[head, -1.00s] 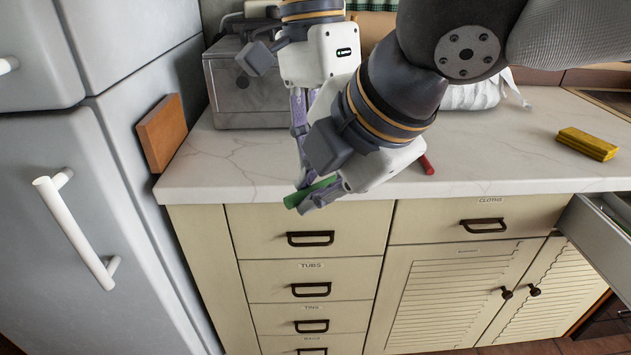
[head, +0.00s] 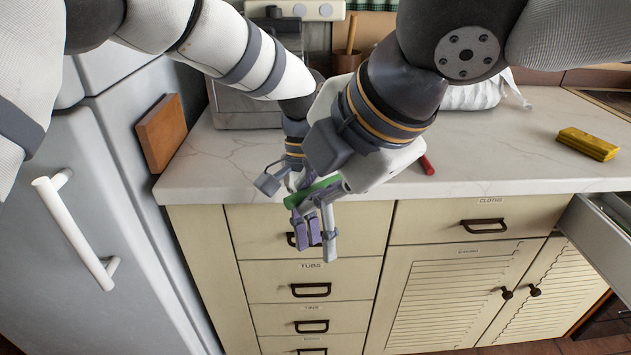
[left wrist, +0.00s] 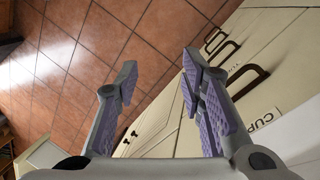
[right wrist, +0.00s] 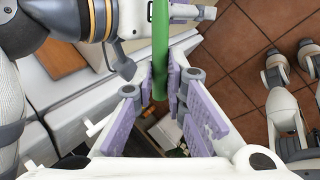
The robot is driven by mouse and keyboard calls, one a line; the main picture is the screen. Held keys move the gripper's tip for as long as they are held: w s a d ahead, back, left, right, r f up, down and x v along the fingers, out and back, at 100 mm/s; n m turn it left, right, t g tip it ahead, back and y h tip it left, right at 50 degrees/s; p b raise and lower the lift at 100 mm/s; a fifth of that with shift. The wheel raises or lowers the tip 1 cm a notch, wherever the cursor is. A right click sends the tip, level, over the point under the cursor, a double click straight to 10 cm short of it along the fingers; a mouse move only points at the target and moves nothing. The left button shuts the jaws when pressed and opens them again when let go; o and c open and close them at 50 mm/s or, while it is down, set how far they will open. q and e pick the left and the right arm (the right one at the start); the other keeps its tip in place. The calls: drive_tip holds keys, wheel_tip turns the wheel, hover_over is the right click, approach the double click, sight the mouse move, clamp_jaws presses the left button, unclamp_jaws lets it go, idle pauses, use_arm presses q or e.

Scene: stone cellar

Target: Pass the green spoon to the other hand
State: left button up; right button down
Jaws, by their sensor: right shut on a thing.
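The green spoon (head: 314,191) is held over the counter's front edge, its visible part slanting down to the left in the head view. My right gripper (head: 320,197) is shut on it. In the right wrist view the spoon's green length (right wrist: 160,35) stands upright between the fingers (right wrist: 160,85). My left gripper (head: 317,243) is just below the spoon in the head view, its fingers pointing down in front of the top drawer. In the left wrist view its fingers (left wrist: 160,72) are spread with nothing between them. The spoon does not show there.
The marble counter (head: 480,150) bears a yellow block (head: 587,144), a red stick-like object (head: 427,165) and a wooden board (head: 161,133). A metal appliance stands behind my arms. An open drawer (head: 600,222) juts out at right; the fridge (head: 120,200) stands at left.

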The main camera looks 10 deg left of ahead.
use_arm(q)
drive_tip(key=s+a+f+n, duration=0.2)
drive_tip(key=s+f, duration=0.5)
drive_tip(key=f, duration=0.3)
drive_tip(key=s+a+f+n, duration=0.1)
drive_tip(key=s+f+n, duration=0.1)
drive_tip(key=s+f, duration=0.65)
drive_tip(key=s+a+f+n, duration=0.2)
drive_tip(key=s+a, duration=0.3)
drive_tip(key=s, duration=0.3)
drive_tip(key=s+a+f+n+y, duration=0.1)
drive_tip(key=s+a+f+n, duration=0.1)
drive_tip(key=s, duration=0.6)
drive_tip(key=a+f, duration=0.1)
drive_tip(key=a, duration=0.1)
drive_tip(key=shift+s+a+t+y, duration=0.3)
drive_tip(key=shift+s+a+t, duration=0.05)
drive_tip(key=shift+s+t, duration=0.05)
